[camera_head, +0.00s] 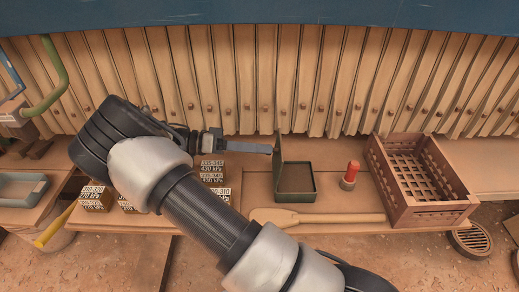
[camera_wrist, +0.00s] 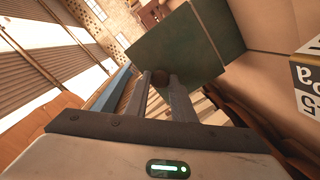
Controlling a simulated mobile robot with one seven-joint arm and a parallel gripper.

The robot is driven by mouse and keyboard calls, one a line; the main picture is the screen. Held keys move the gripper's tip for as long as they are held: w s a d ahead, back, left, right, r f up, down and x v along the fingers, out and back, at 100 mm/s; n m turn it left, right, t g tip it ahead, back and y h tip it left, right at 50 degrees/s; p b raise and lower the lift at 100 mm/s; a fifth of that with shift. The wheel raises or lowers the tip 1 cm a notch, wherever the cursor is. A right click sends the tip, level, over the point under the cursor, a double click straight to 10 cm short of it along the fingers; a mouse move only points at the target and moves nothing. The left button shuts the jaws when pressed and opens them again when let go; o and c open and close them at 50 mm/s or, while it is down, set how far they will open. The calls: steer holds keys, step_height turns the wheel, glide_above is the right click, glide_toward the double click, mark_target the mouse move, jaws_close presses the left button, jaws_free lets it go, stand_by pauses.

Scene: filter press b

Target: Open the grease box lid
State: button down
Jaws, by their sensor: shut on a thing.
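The green grease box (camera_head: 314,187) stands on the bench at the middle, with its inside showing. Its green lid (camera_head: 278,152) stands about upright at the box's left edge, seen nearly edge-on. My gripper (camera_head: 270,149) reaches the lid from the left, near its upper part. In the wrist view the lid (camera_wrist: 190,45) is a dark green plate in front of my gripper (camera_wrist: 160,85). A dark round knob (camera_wrist: 160,77) on the lid sits between the fingertips, and my gripper is shut on it.
A red-topped cylinder (camera_head: 351,172) stands right of the box, and a brown slotted crate (camera_head: 433,211) is farther right. A wooden paddle (camera_head: 330,218) lies in front. Labelled blocks (camera_head: 96,198) sit at the left. Filter plates (camera_head: 310,80) line the back.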

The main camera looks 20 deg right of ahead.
stand_by(0.3)
steer(key=c, duration=1.5)
jaws_free()
steer(key=shift+a, duration=0.1)
